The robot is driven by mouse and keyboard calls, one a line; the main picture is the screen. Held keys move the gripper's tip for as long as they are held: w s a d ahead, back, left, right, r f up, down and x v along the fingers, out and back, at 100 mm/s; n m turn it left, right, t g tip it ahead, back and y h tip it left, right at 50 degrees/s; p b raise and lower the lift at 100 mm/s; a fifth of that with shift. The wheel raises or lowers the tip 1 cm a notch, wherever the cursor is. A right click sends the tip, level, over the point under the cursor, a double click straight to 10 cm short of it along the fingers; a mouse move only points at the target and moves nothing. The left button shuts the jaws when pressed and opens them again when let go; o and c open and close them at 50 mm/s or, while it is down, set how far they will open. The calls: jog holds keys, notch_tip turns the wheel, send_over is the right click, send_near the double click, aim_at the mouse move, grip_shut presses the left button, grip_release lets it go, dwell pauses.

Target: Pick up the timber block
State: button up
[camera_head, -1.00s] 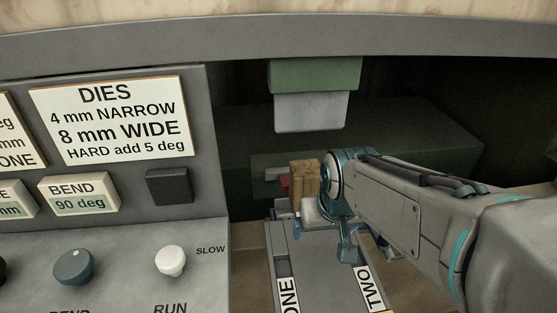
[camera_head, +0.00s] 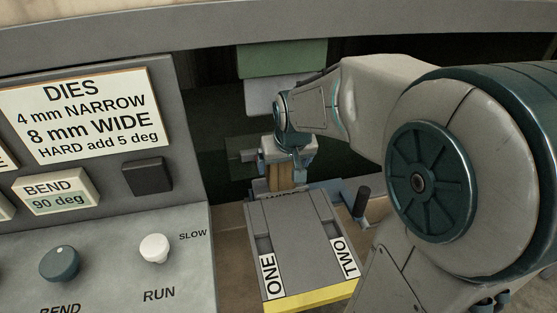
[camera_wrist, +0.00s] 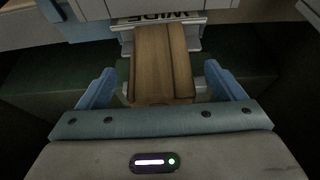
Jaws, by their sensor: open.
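The timber block (camera_wrist: 160,62) is a brown wooden piece with a groove along its length. In the wrist view it stands between the two blue fingers of my gripper (camera_wrist: 168,88), with space on both sides. In the head view the block (camera_head: 280,178) shows below my gripper (camera_head: 287,160), behind the grey plate; its upper part is hidden by the gripper. My gripper is open and points down over the block. I cannot tell how far down the fingers reach along it.
A grey plate (camera_head: 300,235) marked ONE and TWO, with a yellow front edge, lies in front of the block. A dark-handled lever (camera_head: 361,201) stands to its right. A green and grey press head (camera_head: 281,62) hangs behind. A control panel (camera_head: 150,200) with knobs fills the left.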

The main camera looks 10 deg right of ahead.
jog(key=w, duration=0.2)
jog(key=w+f+p, duration=0.1)
jog(key=w, duration=0.1)
jog(key=shift+w+f, duration=0.1)
jog(key=shift+w, duration=0.3)
jog(key=c, duration=1.2)
jog(key=shift+c, duration=0.5)
jog(key=shift+r, duration=0.2)
